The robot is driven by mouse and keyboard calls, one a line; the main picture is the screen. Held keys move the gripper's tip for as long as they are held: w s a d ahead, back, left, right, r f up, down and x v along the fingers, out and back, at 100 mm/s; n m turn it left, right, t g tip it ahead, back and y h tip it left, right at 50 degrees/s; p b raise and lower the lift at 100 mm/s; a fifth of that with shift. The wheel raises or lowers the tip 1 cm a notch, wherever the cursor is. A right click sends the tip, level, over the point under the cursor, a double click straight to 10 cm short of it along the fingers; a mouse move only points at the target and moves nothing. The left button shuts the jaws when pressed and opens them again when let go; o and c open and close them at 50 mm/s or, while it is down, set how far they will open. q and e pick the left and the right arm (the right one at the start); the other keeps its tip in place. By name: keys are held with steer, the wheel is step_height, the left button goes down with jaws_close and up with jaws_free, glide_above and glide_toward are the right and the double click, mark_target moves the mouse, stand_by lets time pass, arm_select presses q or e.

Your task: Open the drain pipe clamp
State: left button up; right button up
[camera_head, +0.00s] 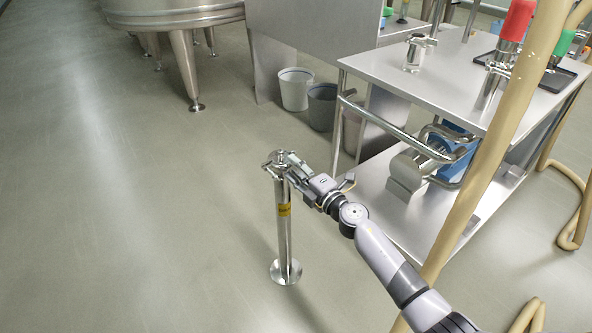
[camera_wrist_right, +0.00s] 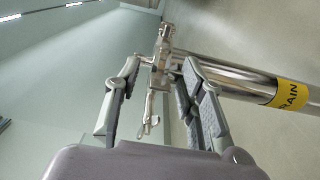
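The drain pipe (camera_head: 284,238) is an upright steel pipe on a round floor flange, with a yellow label. In the right wrist view the pipe (camera_wrist_right: 240,78) runs in from the right and its label reads "RAIN", partly cut off. The steel clamp (camera_head: 273,164) sits at the pipe's top; in the wrist view the clamp (camera_wrist_right: 160,65) lies ahead of my fingertips, with a thin metal part (camera_wrist_right: 150,112) reaching between the fingers. My right gripper (camera_head: 288,164) is at the clamp from the right; in the wrist view its fingers (camera_wrist_right: 161,65) are apart. Contact is unclear. My left gripper is not in view.
A steel table (camera_head: 440,80) with a lower shelf stands to the right, carrying bottles and fittings. A beige hose (camera_head: 500,130) crosses the right side. Bins (camera_head: 296,90) and a vat (camera_head: 172,14) stand behind. The floor to the left is clear.

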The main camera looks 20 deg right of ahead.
steer(key=shift+c, duration=0.4)
jaws_close()
stand_by(0.4)
